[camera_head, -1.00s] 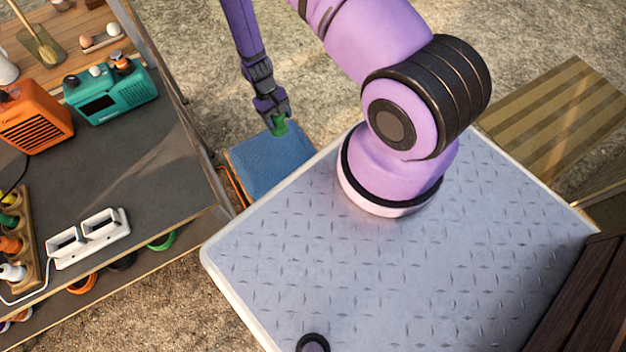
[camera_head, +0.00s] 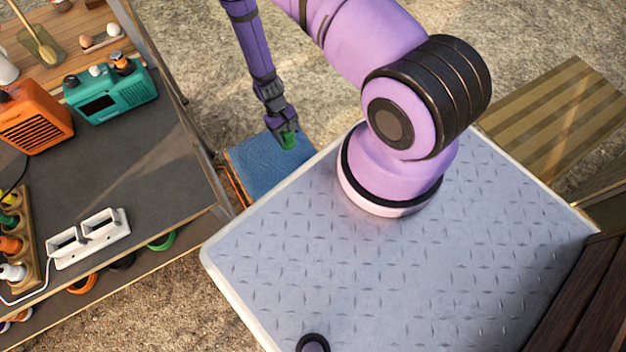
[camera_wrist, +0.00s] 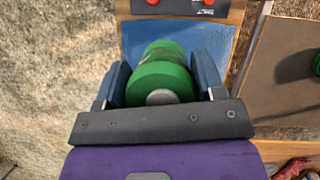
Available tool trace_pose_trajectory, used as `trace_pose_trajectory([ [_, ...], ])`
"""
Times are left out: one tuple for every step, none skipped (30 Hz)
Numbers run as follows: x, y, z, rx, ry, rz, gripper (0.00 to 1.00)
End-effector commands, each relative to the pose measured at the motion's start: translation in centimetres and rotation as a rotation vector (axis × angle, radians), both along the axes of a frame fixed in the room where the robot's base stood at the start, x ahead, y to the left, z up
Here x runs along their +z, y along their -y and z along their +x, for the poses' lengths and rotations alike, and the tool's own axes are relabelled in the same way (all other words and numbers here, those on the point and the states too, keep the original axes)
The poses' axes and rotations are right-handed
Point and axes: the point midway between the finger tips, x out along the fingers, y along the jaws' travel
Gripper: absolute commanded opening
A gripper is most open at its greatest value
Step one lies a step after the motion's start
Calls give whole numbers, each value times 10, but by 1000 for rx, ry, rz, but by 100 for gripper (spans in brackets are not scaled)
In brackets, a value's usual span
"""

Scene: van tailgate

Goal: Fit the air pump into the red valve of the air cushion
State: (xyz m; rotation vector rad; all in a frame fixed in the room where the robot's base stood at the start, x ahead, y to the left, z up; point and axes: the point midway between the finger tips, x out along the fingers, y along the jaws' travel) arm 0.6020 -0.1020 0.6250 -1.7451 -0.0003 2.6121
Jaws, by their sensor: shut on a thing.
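My gripper (camera_head: 287,132) is shut on the green air pump (camera_head: 289,142), above the blue air cushion (camera_head: 255,172). In the wrist view the two fingers of my gripper (camera_wrist: 162,85) clasp the round green pump (camera_wrist: 165,75), which has a grey disc at its near end. The blue cushion (camera_wrist: 210,38) lies beyond the pump in that view. Two small red parts, one of them here (camera_wrist: 208,2), are cut by the top edge; I cannot tell whether either is the valve. No red valve shows in the head view. The pump hides part of the cushion.
A dark-topped workbench (camera_head: 120,170) stands at left, with an orange heater (camera_head: 35,118), a teal device (camera_head: 112,95) and a white twin socket (camera_head: 88,238). A slatted wooden surface (camera_head: 550,120) is at right.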

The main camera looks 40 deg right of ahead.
Motion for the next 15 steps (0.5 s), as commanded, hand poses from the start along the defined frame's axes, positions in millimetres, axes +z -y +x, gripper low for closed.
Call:
trace_pose_trajectory([
  [-3, 0, -2, 0, -1, 0, 30],
  [-5, 1, -3, 0, -1, 0, 30],
  [-8, 1, -4, 0, -1, 0, 30],
  [-10, 1, -5, 0, -1, 0, 30],
  [-11, 1, -6, 0, 0, 0, 30],
  [-14, 2, -7, 0, 0, 0, 30],
  [-15, 2, -8, 0, 0, 0, 30],
  [-17, 2, -9, 0, 0, 0, 30],
  [-20, 2, -10, 0, -1, 0, 30],
  [-22, 2, -11, 0, -1, 0, 30],
  [-23, 3, -12, 0, -1, 0, 30],
  [-26, 3, -14, 0, -1, 0, 30],
  [-27, 3, -14, 0, -1, 0, 30],
  [-29, 3, -15, 0, -1, 0, 30],
  [-32, 3, -16, 0, -1, 0, 30],
])
